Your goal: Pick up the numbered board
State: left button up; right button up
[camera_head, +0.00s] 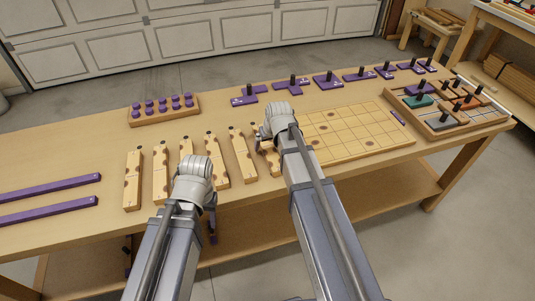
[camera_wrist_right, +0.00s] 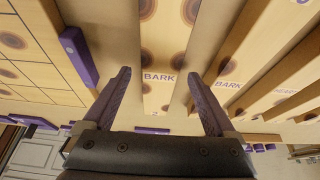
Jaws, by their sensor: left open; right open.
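Several pale wooden boards with dark knots lie in a row on the bench in the head view. The rightmost board (camera_head: 274,159) is partly hidden by my right arm. My right gripper (camera_wrist_right: 163,78) is open in the right wrist view, one purple finger on each side of a board (camera_wrist_right: 157,98) marked "BARK" with a small numeral near its end. The fingers look apart from it. A neighbouring board (camera_wrist_right: 232,82), also marked "BARK", lies to its right. My left gripper (camera_head: 211,232) is open and empty near the front edge of the bench; its fingers are mostly hidden by the arm.
A gridded wooden panel (camera_head: 350,126) lies right of the boards, with a small purple bar (camera_wrist_right: 78,55) at its side. Purple handled pieces (camera_head: 293,83) line the back. A peg block (camera_head: 163,111), purple strips (camera_head: 45,186) and a sectioned tray (camera_head: 462,122) also stand on the bench.

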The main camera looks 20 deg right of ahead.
jog(key=shift+w+f, duration=0.15)
jog(key=shift+f, duration=0.35)
jog(key=shift+r, duration=0.1)
jog(key=shift+c, duration=0.2)
grip_shut()
